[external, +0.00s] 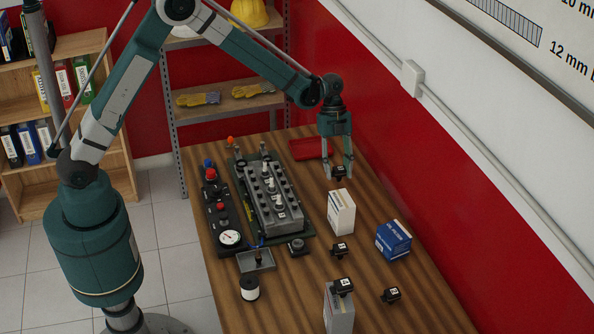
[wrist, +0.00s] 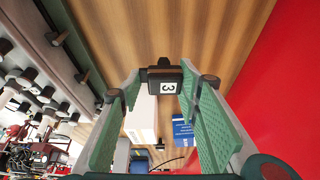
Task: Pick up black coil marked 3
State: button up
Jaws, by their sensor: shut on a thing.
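The black coil marked 3 (wrist: 165,80) is between the fingertips of my gripper (wrist: 160,92) in the wrist view, its white label with the 3 facing the camera. In the external view my gripper (external: 340,172) points down at the far right part of the table, shut on the same coil (external: 340,171). The coil looks to be above the wooden table; its exact height is hard to tell. Other black coils with white labels stand nearer: one (external: 340,249) beyond the grey box, one (external: 343,287) on top of that box, and one (external: 391,295) at the right.
The engine block (external: 272,200) stands left of my gripper, with a control panel (external: 222,215) beside it. A white box (external: 341,212), a blue box (external: 393,239) and a grey box (external: 338,312) stand nearer. A red wall (external: 420,180) borders the table's right side.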

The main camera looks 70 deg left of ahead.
aim_at(339, 172)
jog(key=shift+r, duration=2.15)
